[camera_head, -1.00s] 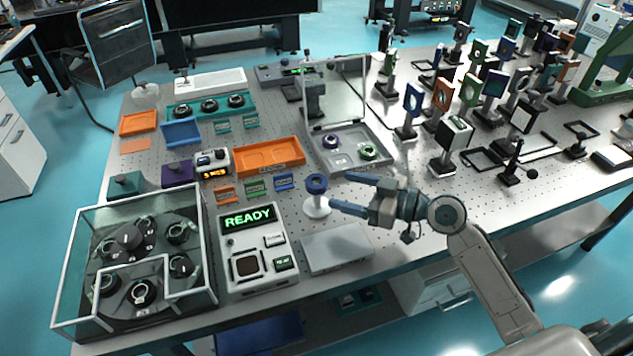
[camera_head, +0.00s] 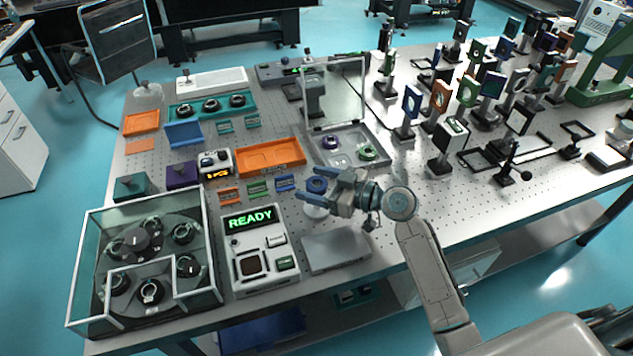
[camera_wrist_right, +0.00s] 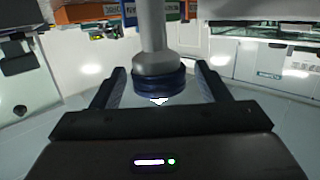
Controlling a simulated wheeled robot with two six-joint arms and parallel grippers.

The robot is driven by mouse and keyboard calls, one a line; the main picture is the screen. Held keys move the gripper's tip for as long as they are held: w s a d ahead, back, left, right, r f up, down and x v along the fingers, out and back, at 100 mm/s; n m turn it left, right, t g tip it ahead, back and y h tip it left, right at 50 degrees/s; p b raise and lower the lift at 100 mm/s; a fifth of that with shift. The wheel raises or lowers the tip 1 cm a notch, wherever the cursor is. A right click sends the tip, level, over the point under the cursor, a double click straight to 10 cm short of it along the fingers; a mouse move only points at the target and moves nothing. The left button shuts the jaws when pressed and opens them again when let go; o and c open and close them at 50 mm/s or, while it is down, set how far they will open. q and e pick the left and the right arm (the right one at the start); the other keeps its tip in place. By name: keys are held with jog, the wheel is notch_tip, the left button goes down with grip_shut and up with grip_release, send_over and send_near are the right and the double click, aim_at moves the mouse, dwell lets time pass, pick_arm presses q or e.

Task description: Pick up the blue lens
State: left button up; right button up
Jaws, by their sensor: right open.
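My right gripper (camera_head: 308,184) is open, with one finger on each side of the lens. In the right wrist view the blue lens (camera_wrist_right: 160,84) is between the two open fingers (camera_wrist_right: 160,88), with a visible gap on each side. My left gripper is not in view.
The READY device (camera_head: 259,262) and a flat grey block (camera_head: 335,249) stand close to the stand. The grey tray (camera_head: 347,164) with an upright clear panel is behind it. Many optic mounts (camera_head: 446,147) crowd the right side. A glass-walled case (camera_head: 76,280) is at left.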

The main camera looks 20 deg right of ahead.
jog(key=c, duration=1.1)
jog(key=shift+r, duration=0.1)
